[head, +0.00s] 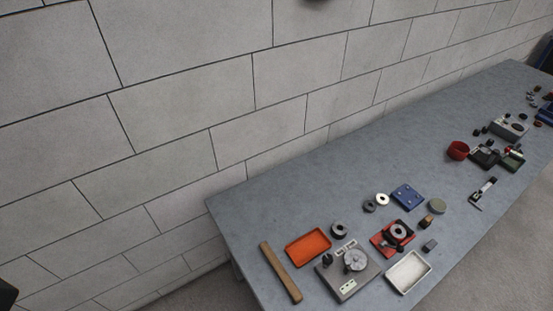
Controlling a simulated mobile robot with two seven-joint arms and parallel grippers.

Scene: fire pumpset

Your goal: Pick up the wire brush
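A long tan wooden bar (280,272), which looks like the wire brush, lies at the left end of the grey table (300,215), close to its edge. Its bristles cannot be made out from here. It lies apart from the orange tray (308,249) to its right. Neither of my grippers can be made out in the head view.
Right of the bar are a grey fixture block (347,282), a white tray (408,272) and a red tray (380,249) with a dark part. Several small parts lie beyond, with a red cup (457,150) farther off. A block wall (180,100) runs along the back.

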